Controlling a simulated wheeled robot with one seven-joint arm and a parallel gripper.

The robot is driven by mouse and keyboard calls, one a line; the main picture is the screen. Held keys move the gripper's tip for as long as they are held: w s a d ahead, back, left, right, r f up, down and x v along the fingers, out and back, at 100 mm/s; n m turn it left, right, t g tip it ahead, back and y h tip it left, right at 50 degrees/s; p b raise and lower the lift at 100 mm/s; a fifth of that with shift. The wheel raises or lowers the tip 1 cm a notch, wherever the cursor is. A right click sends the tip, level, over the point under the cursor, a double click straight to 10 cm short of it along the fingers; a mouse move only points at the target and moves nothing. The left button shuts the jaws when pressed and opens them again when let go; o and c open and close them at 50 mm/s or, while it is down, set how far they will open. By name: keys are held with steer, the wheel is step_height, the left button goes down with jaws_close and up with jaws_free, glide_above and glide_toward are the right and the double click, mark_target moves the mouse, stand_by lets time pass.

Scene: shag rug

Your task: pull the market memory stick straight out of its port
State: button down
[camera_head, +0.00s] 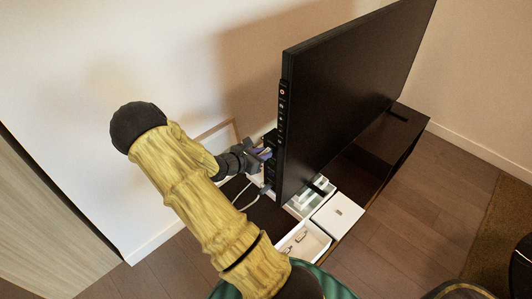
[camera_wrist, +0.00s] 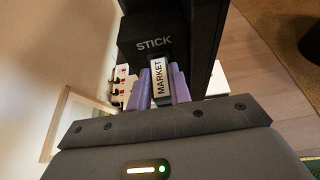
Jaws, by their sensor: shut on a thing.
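The market memory stick (camera_wrist: 159,80) is a small piece with a white label reading MARKET, in the wrist view. Its far end meets a black block (camera_wrist: 146,36) marked STICK at the side of the screen; how deep it sits in the port is hidden. My gripper (camera_wrist: 162,74) has purple fingers, one on each side of the stick, and is shut on it. In the head view my gripper (camera_head: 262,154) is at the left edge of the screen, and the stick is too small to make out there.
A large black screen (camera_head: 345,95) stands on a dark low cabinet (camera_head: 400,130). An open white tray (camera_head: 303,243) and a closed white box (camera_head: 337,216) sit at its front end. White cables (camera_head: 241,196) hang below my gripper. A wall (camera_head: 190,75) is close behind.

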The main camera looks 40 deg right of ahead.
steer(key=shift+s+a+f+p, duration=0.15)
steer(key=shift+a+p, duration=0.1)
steer(key=shift+a, duration=0.95)
steer(key=shift+s+a+f+p, duration=0.1)
steer(key=shift+a+p, duration=0.1)
steer(key=shift+a, duration=1)
steer(key=shift+s+a+f+p, duration=0.15)
steer(key=shift+a+p, duration=0.25)
steer(key=shift+a, duration=1.5)
